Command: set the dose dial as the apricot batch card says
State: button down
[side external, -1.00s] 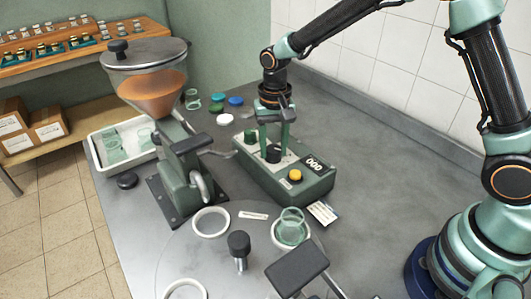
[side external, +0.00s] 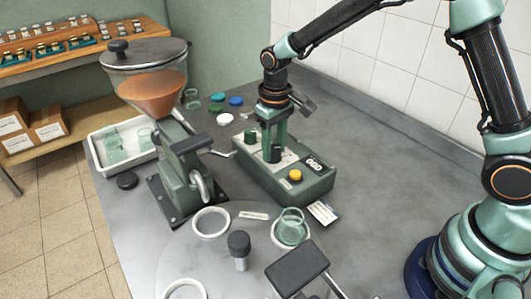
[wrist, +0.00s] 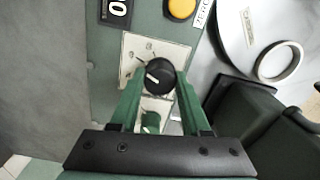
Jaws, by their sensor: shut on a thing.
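A green control box (side external: 310,188) stands on the bench and carries a black dial knob (side external: 276,154). My gripper (side external: 274,146) points down over the box, its two green fingers closed on this knob. In the wrist view the black knob (wrist: 163,84) sits between the fingertips, and its white pointer line slants toward the upper left of its face. Scale marks show on the pale plate (wrist: 129,45) around it. A small card (side external: 323,213) lies beside the box; its print is too small to read.
The box also has a yellow button (side external: 295,175), a digit display (side external: 314,162) and a green knob (side external: 250,136). A hopper dispenser (side external: 150,92) stands to the left. A jar (side external: 291,224) sits in front. The bench to the right is clear.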

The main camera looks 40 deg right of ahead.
aim_at(274, 148)
jog(key=shift+r+n, duration=0.1)
jog(key=shift+n, duration=0.4)
jog(key=shift+c, duration=1.9)
grip_release()
notch_tip(274, 148, up, 12)
